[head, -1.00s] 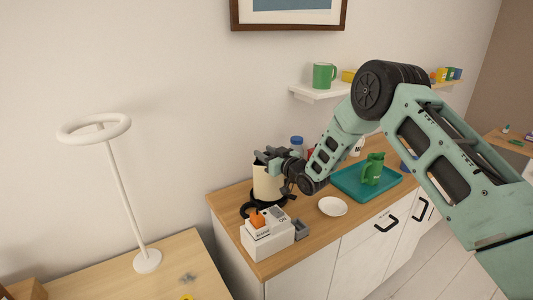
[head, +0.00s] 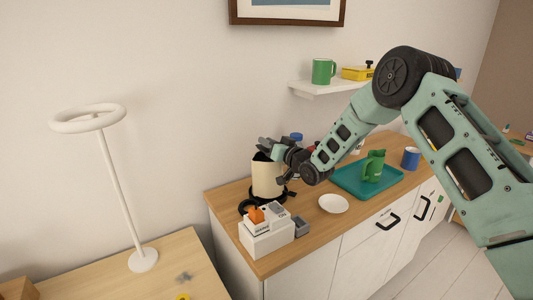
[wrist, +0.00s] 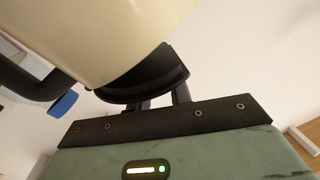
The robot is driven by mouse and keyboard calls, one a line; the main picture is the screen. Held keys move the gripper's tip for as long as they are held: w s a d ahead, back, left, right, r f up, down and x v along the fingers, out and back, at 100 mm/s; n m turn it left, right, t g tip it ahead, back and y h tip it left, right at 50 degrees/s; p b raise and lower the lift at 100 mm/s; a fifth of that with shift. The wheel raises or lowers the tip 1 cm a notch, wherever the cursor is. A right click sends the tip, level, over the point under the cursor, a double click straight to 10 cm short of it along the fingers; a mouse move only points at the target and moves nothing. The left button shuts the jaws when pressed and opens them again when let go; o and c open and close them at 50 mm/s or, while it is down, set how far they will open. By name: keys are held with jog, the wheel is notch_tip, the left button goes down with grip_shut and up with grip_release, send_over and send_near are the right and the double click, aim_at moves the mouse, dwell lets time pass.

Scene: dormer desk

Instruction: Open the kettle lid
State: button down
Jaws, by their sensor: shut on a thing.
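The cream kettle (head: 266,180) stands on the wooden counter against the wall, its dark top partly hidden by my gripper (head: 268,149). The black lid (wrist: 150,78) shows between the kettle body and my gripper (wrist: 163,102). My gripper is shut on the lid. In the head view a dark gap shows at the kettle top, and the lid looks tilted up; how far is hard to tell.
A white box (head: 267,238) with an orange item on top stands in front of the kettle. A shelf (head: 313,87) with a green mug is above.

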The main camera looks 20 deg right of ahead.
jog(key=m+b, duration=0.1)
jog(key=d+m+b, duration=0.1)
jog(key=m, duration=0.1)
jog(key=shift+w+d+r+t, duration=0.2)
jog(key=shift+d+r+t, duration=0.1)
jog(key=shift+r, duration=0.1)
jog(key=m, duration=0.1)
jog(key=m+b, duration=0.1)
jog(key=d+m, duration=0.1)
jog(key=shift+w+d+r+b, duration=0.1)
jog(key=shift+w+r+b, duration=0.15)
jog(key=shift+r+b, duration=0.1)
jog(key=m, duration=0.1)
jog(key=d+m+b, duration=0.1)
jog(key=m, duration=0.1)
jog(key=shift+w+d+r+t+h, duration=0.2)
jog(key=shift+t+h, duration=0.1)
jog(key=shift+t, duration=0.1)
jog(key=shift+w+d+m+h+b, duration=0.15)
jog(key=shift+d+m+b, duration=0.3)
jog(key=shift+m, duration=0.5)
jog(key=shift+w+d+m+h+b, duration=0.15)
jog(key=shift+d+m+b, duration=0.3)
jog(key=shift+m, duration=0.5)
jog(key=c, duration=1.4)
grip_release()
jog(key=shift+o, duration=0.2)
